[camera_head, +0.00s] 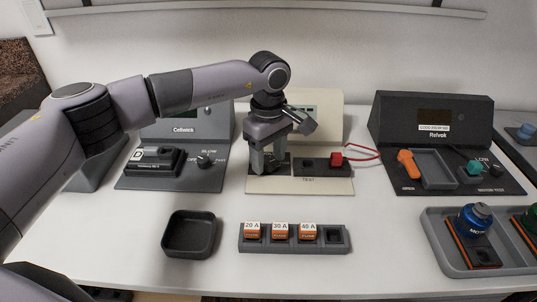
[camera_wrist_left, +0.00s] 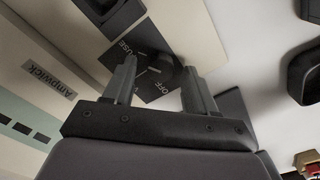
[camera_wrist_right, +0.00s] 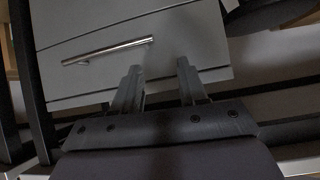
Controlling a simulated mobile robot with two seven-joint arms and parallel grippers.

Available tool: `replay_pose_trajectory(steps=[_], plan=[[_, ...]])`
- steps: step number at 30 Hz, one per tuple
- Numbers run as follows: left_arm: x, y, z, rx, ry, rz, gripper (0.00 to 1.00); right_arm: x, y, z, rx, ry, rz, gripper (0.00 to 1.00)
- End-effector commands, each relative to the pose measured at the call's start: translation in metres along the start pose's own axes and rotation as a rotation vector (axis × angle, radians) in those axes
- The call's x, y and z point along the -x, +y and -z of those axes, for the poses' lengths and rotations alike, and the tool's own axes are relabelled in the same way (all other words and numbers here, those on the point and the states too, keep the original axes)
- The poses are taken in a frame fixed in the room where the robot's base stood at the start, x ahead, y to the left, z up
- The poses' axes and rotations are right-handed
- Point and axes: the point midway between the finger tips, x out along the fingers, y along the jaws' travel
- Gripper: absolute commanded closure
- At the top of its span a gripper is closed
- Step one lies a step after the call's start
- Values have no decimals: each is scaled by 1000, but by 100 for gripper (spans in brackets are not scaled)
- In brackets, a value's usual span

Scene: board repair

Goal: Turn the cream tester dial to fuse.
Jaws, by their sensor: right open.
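The cream tester (camera_head: 315,127) stands at the back middle, with a dark dial panel, a dark TEST panel and a red part (camera_head: 336,159) on its front. In the left wrist view the tester is labelled Ampwick (camera_wrist_left: 50,82). Its dark dial (camera_wrist_left: 162,66) sits on a black plate marked FUSE and OFF; its pointer setting is unclear. My left gripper (camera_head: 267,170) points down over the dial panel and hides the dial in the head view. Its fingers (camera_wrist_left: 158,70) are apart, one on each side of the dial; contact is not clear. My right gripper (camera_wrist_right: 160,72) is open and empty, away from the table.
The Cellwick tester (camera_head: 185,127) stands left, the Relvolt tester (camera_head: 432,120) right. A fuse rack (camera_head: 333,240) holds 20 A, 30 A and 40 A fuses beside an empty tray (camera_head: 189,236). A grey tray (camera_head: 440,225) holds motors. A drawer front (camera_wrist_right: 190,45) faces my right gripper.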

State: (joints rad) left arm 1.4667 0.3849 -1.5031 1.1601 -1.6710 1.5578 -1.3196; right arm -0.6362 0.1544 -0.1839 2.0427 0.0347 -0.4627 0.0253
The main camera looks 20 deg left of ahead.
Motion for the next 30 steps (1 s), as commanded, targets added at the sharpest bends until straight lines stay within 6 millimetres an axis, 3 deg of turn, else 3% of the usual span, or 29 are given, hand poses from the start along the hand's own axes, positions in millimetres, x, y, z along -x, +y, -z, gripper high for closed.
replay_pose_trajectory(steps=[5,12,18,30], plan=[[8,0,0,1,0,-2,44,1,0,0,0,0,0,57],[47,1,0,1,1,-3,44,3,0,3,-1,0,0,57],[68,0,0,0,0,-1,44,4,-1,4,-2,0,0,57],[72,0,0,0,0,0,44,3,-1,5,-5,1,0,57]])
